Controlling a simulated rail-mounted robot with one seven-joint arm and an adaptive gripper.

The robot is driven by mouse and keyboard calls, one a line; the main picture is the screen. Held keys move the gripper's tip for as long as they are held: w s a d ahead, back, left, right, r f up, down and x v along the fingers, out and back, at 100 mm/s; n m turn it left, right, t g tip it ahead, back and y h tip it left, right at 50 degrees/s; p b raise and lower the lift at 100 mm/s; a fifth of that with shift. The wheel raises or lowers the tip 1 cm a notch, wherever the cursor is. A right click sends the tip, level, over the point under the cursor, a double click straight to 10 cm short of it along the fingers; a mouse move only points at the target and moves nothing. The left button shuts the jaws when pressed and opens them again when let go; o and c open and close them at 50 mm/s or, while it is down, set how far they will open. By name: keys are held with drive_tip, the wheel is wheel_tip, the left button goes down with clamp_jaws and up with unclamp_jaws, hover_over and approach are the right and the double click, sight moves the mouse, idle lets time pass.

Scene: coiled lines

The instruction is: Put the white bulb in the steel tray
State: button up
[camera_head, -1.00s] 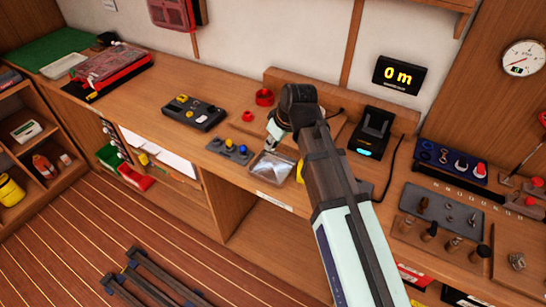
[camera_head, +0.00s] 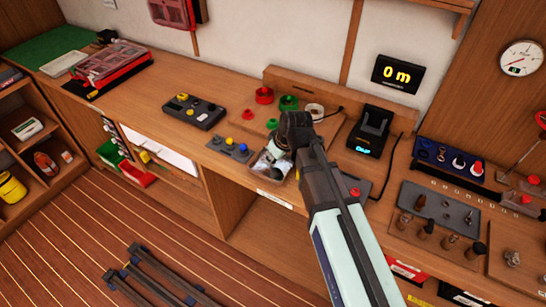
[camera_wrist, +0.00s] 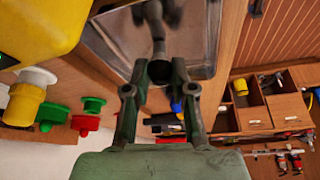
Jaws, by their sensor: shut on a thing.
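The steel tray (camera_head: 257,170) sits at the bench's front edge, left of my arm in the head view. It fills the upper middle of the wrist view (camera_wrist: 108,40), its shiny floor showing blurred dark reflections. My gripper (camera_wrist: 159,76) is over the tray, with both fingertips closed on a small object. I take this to be the white bulb (camera_wrist: 159,69); only a dark, shaded end shows, and its white part cannot be made out. It appears to be held above the tray floor, but the gap is unclear. In the head view my arm partly covers the tray.
Red (camera_head: 264,95), green (camera_head: 288,103) and white (camera_head: 314,111) round holders stand behind the tray. A black charger-like device (camera_head: 370,130) stands to the right.

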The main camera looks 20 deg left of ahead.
drive_tip(key=shift+f, duration=0.1)
drive_tip(key=o, duration=0.8)
drive_tip(key=shift+c, duration=0.2)
drive_tip(key=b+v, duration=0.2)
drive_tip(key=v, duration=1)
